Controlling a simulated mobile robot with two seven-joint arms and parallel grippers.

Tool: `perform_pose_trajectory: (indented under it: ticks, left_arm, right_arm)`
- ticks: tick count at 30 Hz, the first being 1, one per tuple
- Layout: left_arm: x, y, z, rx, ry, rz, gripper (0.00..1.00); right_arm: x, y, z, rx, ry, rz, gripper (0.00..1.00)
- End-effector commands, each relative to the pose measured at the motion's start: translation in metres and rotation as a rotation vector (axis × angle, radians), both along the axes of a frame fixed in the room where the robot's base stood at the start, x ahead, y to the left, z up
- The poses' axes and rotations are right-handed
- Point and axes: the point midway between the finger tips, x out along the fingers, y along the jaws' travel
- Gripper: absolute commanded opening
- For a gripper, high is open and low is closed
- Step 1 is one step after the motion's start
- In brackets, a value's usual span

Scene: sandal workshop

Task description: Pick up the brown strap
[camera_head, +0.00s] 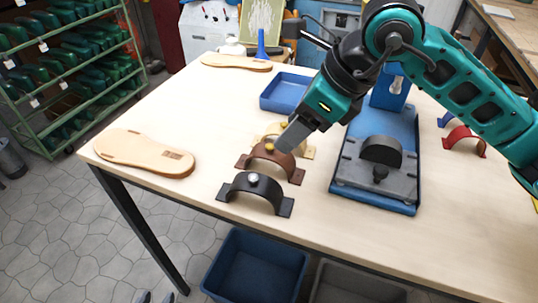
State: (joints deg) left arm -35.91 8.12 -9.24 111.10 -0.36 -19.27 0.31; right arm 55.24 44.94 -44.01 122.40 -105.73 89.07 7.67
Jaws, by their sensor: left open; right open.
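The brown strap (270,162) is an arched band with a brass stud, standing on the light wooden table between a black strap (254,194) in front and a tan strap (306,150) behind. My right gripper (287,143) reaches in from the right, its grey finger just above the brown strap's right side. It is open; only one finger shows clearly, and I cannot tell whether it touches the strap. It partly hides the tan strap. Two small tips at the bottom edge appear to be my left gripper (157,297), open, low and away from the table.
A blue fixture with a grey block (348,180) stands right of the straps. A blue tray (285,91) lies behind. A sole (145,153) lies left, another (236,62) at the back. A red strap (465,140) is at right. A blue bin (255,268) is below.

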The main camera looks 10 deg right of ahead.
Motion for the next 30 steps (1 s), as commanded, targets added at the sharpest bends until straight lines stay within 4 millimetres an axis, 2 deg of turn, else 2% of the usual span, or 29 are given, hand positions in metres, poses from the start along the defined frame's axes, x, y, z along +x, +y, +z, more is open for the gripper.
perform_pose_trajectory:
  ticks: [3,11,18,28,30]
  left_arm:
    - [-0.002,0.0,-0.001,0.0,0.005,-0.001,0.43]
    - [-0.002,-0.001,0.0,0.0,0.005,-0.002,0.43]
    - [-0.002,-0.001,0.004,-0.001,0.003,-0.002,0.43]
    - [0.003,-0.001,0.006,-0.001,-0.007,-0.003,0.43]
    - [0.004,-0.001,0.007,-0.001,-0.009,-0.003,0.43]
  right_arm:
    - [0.005,0.009,-0.018,0.001,0.003,0.001,0.56]
    - [0.012,0.018,-0.035,0.001,0.001,0.001,0.56]
    - [0.025,0.032,-0.066,0.001,0.003,0.001,0.56]
    - [0.028,0.035,-0.074,0.0,0.0,0.001,0.56]
    - [0.027,0.035,-0.073,0.0,0.0,0.001,0.51]
